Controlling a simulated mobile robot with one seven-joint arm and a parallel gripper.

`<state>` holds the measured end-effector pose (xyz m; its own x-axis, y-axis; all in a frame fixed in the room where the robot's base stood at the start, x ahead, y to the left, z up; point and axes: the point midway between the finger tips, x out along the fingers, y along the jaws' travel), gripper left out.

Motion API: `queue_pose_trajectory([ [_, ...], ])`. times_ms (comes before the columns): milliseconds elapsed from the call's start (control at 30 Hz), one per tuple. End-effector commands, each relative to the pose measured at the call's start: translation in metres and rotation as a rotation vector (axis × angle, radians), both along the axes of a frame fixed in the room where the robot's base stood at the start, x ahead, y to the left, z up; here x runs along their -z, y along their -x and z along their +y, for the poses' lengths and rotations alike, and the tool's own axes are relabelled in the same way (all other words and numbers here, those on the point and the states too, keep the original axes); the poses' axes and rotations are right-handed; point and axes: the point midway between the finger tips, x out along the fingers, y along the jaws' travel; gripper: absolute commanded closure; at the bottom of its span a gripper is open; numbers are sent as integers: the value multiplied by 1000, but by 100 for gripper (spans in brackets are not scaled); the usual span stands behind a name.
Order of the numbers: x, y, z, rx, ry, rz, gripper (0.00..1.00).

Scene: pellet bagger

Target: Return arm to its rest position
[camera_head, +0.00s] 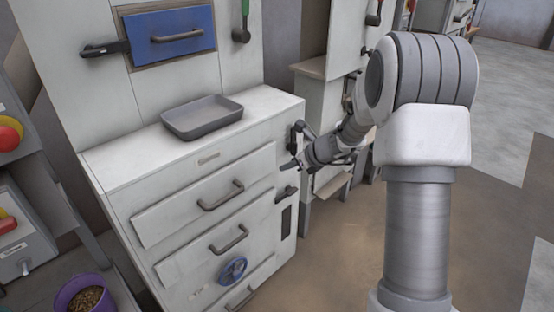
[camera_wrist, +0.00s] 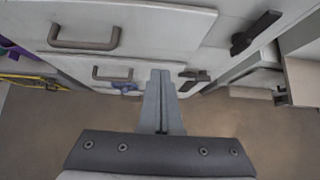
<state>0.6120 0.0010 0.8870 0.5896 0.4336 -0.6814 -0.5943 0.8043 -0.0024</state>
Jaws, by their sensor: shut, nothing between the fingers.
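My gripper (camera_head: 297,160) is at the end of my arm, which reaches out from the right of the head view. It is near the right front corner of the white drawer cabinet (camera_head: 205,186), beside its black handles. In the wrist view my gripper (camera_wrist: 161,76) points toward the cabinet front, with its two grey fingers together and nothing held between them. I cannot tell from these views whether the fingertips touch the cabinet.
A blue handwheel (camera_head: 232,270) is low on the front. A purple bucket (camera_head: 86,296) of pellets stands lower left. Brown floor (camera_head: 345,250) is clear between cabinet and my arm.

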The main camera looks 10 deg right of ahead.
Motion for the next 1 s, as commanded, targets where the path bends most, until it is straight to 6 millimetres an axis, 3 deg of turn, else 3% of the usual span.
queue_pose_trajectory([
  [167, -29, 18, 11, -124, 84, -58, 100],
  [267, -56, 41, 24, -278, 192, -124, 100],
  [400, -92, 84, 41, -528, 373, -228, 100],
  [600, -129, 150, 54, -876, 635, -359, 100],
  [833, -152, 228, 53, -1264, 940, -478, 100],
  [1000, -160, 282, 41, -1541, 1170, -534, 100],
])
